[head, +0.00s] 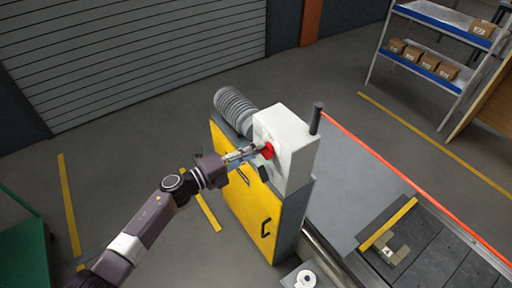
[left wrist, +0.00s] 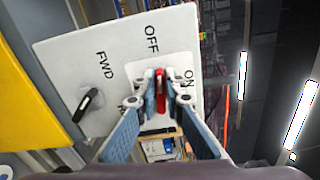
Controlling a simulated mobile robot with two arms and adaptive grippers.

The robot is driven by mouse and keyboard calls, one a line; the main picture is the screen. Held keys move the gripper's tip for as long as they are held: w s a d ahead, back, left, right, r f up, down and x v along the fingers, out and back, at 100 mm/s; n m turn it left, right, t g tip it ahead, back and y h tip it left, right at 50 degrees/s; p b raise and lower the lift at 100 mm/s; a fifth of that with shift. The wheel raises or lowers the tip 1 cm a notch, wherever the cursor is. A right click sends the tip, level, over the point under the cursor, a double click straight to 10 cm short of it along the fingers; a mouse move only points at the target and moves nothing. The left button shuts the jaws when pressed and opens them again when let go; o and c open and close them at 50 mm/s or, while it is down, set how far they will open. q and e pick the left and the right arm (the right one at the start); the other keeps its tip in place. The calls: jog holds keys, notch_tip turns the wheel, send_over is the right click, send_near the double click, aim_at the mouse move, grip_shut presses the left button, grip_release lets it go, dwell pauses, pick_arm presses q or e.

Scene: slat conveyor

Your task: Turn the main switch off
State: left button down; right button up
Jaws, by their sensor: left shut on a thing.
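The main switch is a red handle (head: 267,150) on the front face of a white control box (head: 286,130). In the left wrist view the red handle (left wrist: 160,91) sits on a light plate (left wrist: 172,66) with OFF and ON printed near it. The handle lines up more with OFF than with ON in that view. My left gripper (head: 254,151) reaches in from the left and is shut on the red handle, one finger on each side; it also shows in the left wrist view (left wrist: 160,100). My right gripper is not in view.
A black selector knob (left wrist: 88,104) marked FWD is beside the switch on the same face. The box stands on a yellow cabinet (head: 243,190) next to a ribbed motor (head: 235,104). The slat conveyor (head: 452,262) runs to the right, with a carton (head: 387,249) on it.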

pick_arm(q)
jog(key=shift+f+n, duration=0.2)
jog(key=shift+n, duration=0.6)
jog(key=c, duration=2)
grip_release()
jog(key=shift+a, duration=0.1)
jog(key=v, duration=1.2)
